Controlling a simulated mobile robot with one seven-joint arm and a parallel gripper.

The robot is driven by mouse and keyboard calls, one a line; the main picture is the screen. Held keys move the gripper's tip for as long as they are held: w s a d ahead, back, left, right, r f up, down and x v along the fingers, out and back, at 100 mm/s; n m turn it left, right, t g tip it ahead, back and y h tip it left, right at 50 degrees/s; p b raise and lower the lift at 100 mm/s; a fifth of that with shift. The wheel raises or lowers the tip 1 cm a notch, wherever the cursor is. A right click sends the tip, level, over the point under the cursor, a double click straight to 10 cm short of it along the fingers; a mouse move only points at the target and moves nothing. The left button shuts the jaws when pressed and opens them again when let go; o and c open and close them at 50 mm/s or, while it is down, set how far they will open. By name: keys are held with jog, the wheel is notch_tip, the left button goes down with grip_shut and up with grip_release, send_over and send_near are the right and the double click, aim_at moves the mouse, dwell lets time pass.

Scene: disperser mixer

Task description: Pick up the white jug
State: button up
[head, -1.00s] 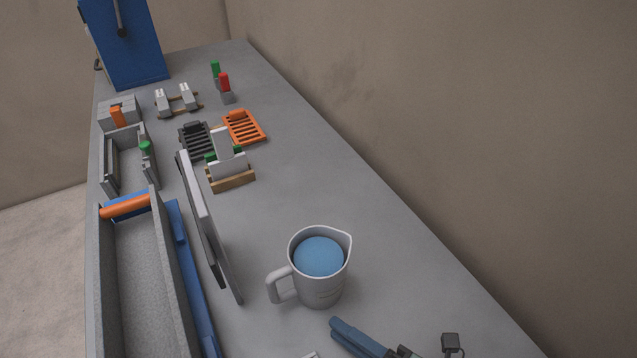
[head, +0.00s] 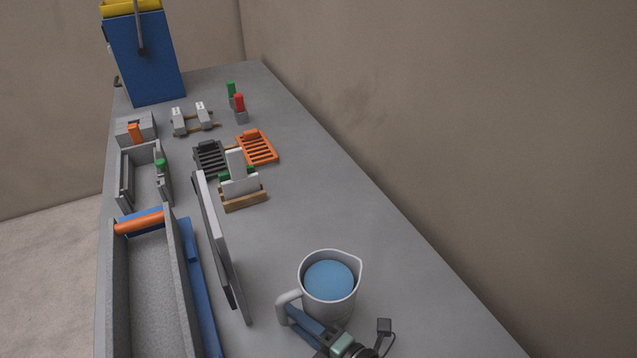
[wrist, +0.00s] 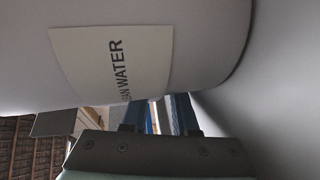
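The white jug (head: 345,309) stands upright on the grey table at the lower middle of the head view, filled with something blue. Its handle (head: 283,301) is on its left side. My gripper (head: 291,313) is low beside the jug, with its blue fingers at the handle and partly covering it. In the wrist view the jug wall (wrist: 215,35) fills the top, with a label reading "WATER" (wrist: 112,65). The gripper fingers (wrist: 160,120) show just below that wall. I cannot tell whether they close around the handle.
A grey panel (head: 222,250) stands left of the jug, beside a long grey trough (head: 150,290) with an orange bar. Several small parts, an orange grate (head: 257,148) and a blue box (head: 147,60) lie farther back. The table right of the jug is clear.

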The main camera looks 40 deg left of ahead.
grip_shut()
dwell(1.4)
